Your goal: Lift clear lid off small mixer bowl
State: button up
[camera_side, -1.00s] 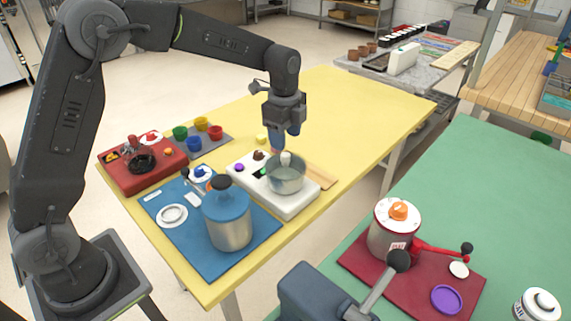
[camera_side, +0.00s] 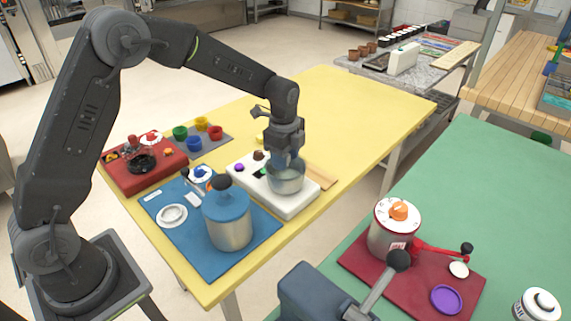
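The small mixer bowl (camera_side: 286,184) is a clear, greyish round bowl on a white base (camera_side: 298,206) on the yellow table. I cannot tell whether the fingers are open or shut on the knob.
A steel canister with a blue lid (camera_side: 227,216) stands on a blue mat (camera_side: 207,262) in front of the mixer, to the left. A red unit (camera_side: 120,178) and several coloured cups lie further left. The right part of the yellow table (camera_side: 360,110) is clear.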

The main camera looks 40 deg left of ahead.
jog(key=c, duration=0.7)
jog(key=shift+o, duration=0.2)
jog(key=shift+r, duration=0.1)
